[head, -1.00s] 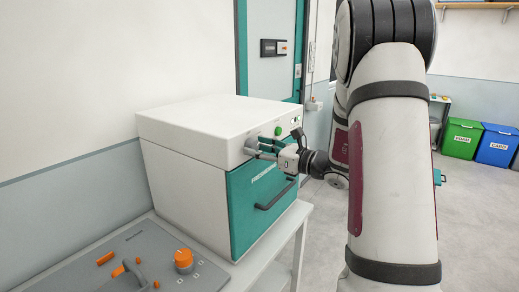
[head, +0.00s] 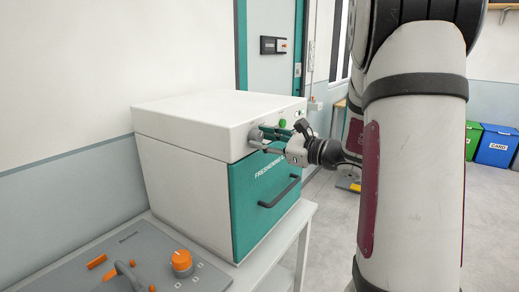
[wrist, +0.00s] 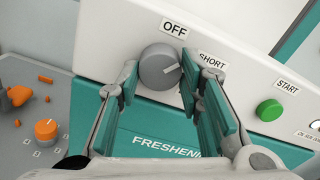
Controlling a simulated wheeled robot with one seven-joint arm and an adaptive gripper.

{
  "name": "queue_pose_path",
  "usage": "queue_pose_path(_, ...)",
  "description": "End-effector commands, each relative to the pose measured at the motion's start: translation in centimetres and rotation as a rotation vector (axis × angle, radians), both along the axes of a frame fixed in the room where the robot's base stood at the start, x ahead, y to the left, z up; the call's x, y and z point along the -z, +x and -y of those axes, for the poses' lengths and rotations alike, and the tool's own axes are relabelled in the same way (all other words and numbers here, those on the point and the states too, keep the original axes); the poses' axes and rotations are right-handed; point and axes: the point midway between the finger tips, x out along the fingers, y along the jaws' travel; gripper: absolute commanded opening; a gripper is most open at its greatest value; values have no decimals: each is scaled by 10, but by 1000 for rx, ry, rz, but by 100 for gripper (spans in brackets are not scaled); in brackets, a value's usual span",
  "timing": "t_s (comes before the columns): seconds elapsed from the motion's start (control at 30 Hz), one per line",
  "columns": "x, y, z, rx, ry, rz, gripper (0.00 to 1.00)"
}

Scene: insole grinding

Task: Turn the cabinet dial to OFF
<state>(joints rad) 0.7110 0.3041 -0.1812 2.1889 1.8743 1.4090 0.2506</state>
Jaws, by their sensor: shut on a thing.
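The grey dial (wrist: 160,66) is on the white upper front of the cabinet (head: 215,110). In the wrist view its white pointer line aims right, towards the SHORT label (wrist: 212,62); the OFF label (wrist: 175,29) is above it. My gripper (wrist: 159,84) has one green-padded finger on each side of the dial and is shut on it. In the head view my gripper (head: 268,141) reaches in from the right, and the dial (head: 255,134) shows partly beside the fingers.
A green START button (wrist: 269,110) is right of the dial. The teal drawer front (head: 250,215) with a dark handle (head: 280,192) is below. A grey panel (head: 130,255) with orange knobs stands at front left. Open floor lies to the right.

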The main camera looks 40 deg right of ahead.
Motion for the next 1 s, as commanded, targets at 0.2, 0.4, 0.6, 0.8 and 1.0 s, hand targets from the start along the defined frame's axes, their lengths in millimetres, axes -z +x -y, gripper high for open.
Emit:
queue_pose_path(0.2,6,3,0,0,-197,73,6)
queue_pose_path(0.4,5,2,0,-1,-359,131,6)
queue_pose_path(0.6,4,2,0,-1,-487,176,6)
queue_pose_path(0.8,3,1,0,-2,-575,206,6)
queue_pose_path(1.0,2,1,1,-2,-621,222,6)
